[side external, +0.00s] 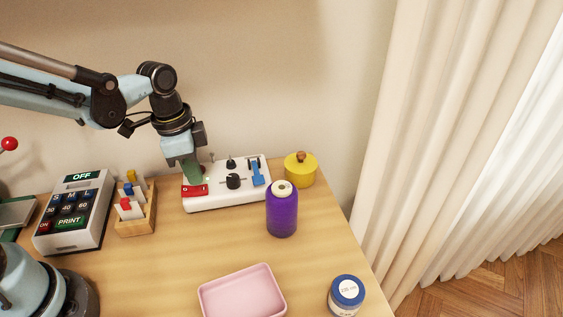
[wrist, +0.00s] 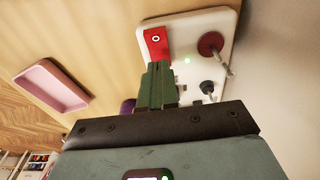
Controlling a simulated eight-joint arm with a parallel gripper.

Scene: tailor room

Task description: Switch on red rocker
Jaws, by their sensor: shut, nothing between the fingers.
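The red rocker (side external: 189,191) is at the left end of a white switch panel (side external: 222,203) near the wall. In the wrist view the rocker (wrist: 156,39) shows a white ring mark, and the white panel (wrist: 228,20) lies around it. My gripper (side external: 194,182) is shut and empty, pointing down over the rocker. In the wrist view the green fingertips (wrist: 158,66) overlap the rocker's lower end. I cannot tell whether they touch it. A small green light (wrist: 187,60) glows beside the rocker. The fingers hide part of the rocker.
The panel also has black knobs (side external: 233,181) and a blue switch (side external: 258,174). A purple spool (side external: 282,212) stands in front, a yellow pot (side external: 300,170) to the right. A wooden holder (side external: 135,220) and a keypad (side external: 75,212) are left. A pink tray (side external: 242,294) is in front.

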